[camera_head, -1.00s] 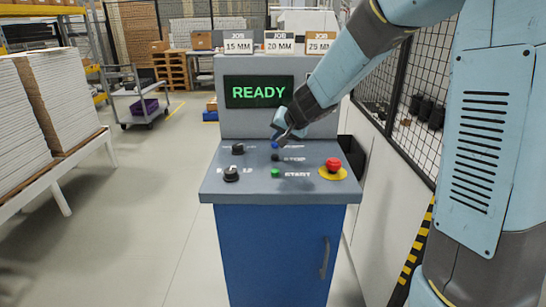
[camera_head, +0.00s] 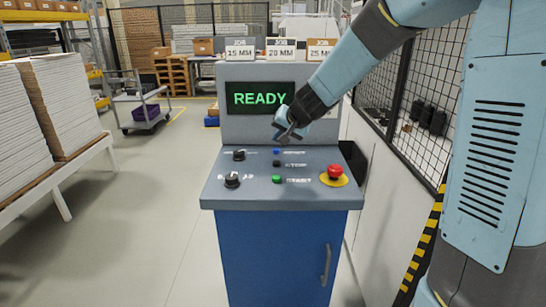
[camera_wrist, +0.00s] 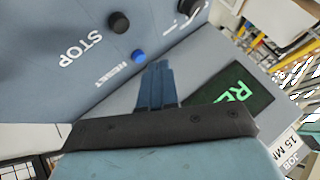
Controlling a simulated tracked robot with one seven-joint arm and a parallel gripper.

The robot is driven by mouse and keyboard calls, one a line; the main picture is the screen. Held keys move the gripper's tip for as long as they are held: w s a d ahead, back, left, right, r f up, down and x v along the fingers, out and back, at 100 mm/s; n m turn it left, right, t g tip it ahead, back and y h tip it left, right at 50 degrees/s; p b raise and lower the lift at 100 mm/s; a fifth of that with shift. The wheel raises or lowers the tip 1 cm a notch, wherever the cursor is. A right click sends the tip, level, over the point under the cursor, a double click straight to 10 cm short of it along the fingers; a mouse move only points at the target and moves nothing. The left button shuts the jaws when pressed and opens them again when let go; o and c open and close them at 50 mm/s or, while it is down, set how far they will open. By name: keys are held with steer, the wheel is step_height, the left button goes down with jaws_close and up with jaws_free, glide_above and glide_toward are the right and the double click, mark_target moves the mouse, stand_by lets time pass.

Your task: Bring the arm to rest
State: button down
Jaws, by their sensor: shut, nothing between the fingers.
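My gripper (camera_head: 283,137) is shut and empty. In the head view the blue button (camera_head: 276,152) is uncovered, above the black stop button (camera_head: 276,164) and the green start button (camera_head: 277,179). My gripper looks clear of the buttons.
A red emergency stop (camera_head: 334,170) on a yellow base is at the panel's right. Two black knobs (camera_head: 232,180) are at its left. Job cards (camera_head: 239,49) stand on top. A mesh fence (camera_head: 425,105) is at right; stacked boards (camera_head: 62,108) are at left.

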steer(key=s+d+r+h, duration=0.1)
steer(key=s+d+r, duration=0.1)
steer(key=s+d, duration=0.4)
steer(key=s+d+r+n+g+h, duration=0.1)
steer(key=s+d, duration=0.6)
steer(key=s, duration=0.9)
steer(key=s+d+r+n+g+h, duration=0.1)
steer(key=s+d+r+h, duration=0.2)
steer(key=s+d, duration=0.3)
steer(key=s, duration=0.5)
steer(key=shift+d+r, duration=0.25)
steer(key=shift+d, duration=0.1)
steer(key=shift+s, duration=0.1)
